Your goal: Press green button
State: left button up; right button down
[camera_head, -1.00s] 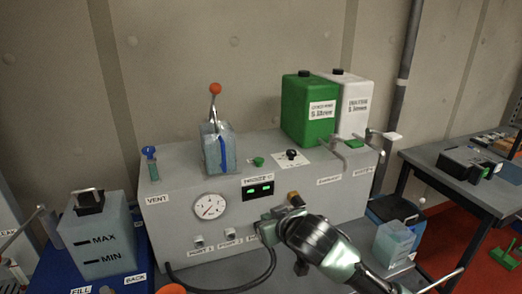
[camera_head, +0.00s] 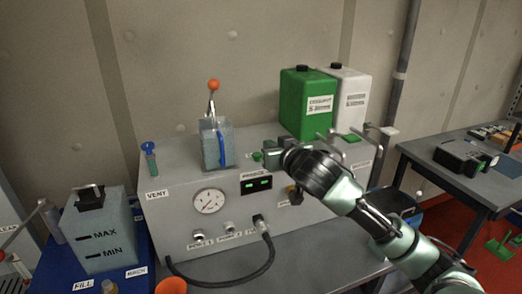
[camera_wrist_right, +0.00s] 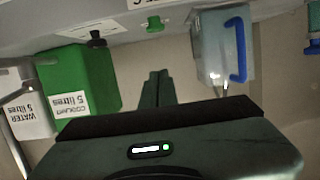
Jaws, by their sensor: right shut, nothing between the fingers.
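My right gripper (camera_head: 268,155) is shut and empty, just right of the button in the head view. In the wrist view its fingertips (camera_wrist_right: 158,74) point toward the button, with a visible gap in the picture. Whether they touch it cannot be told from the head view. My left gripper is not in view.
The clear tank (camera_head: 210,155) with an orange-topped lever stands left of the button. Green (camera_head: 300,105) and white (camera_head: 355,95) canisters stand behind my right arm. A black knob (camera_wrist_right: 97,39) is near the button. A black hose (camera_head: 240,280) curves in front of the machine.

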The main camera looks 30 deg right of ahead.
jog(key=p, duration=0.3)
send_over(257, 157)
jog(key=s, duration=0.2)
jog(key=shift+w+d+f, duration=0.1)
jog(key=shift+d+f, duration=0.15)
jog(key=shift+f, duration=0.35)
jog(key=f, duration=0.1)
jog(key=f+p, duration=0.1)
jog(key=f, duration=0.1)
jog(key=shift+w+f, duration=0.3)
jog(key=shift+s+f+p, duration=0.1)
jog(key=shift+f+p, duration=0.25)
jog(key=shift+f, duration=0.15)
jog(key=shift+f, duration=0.1)
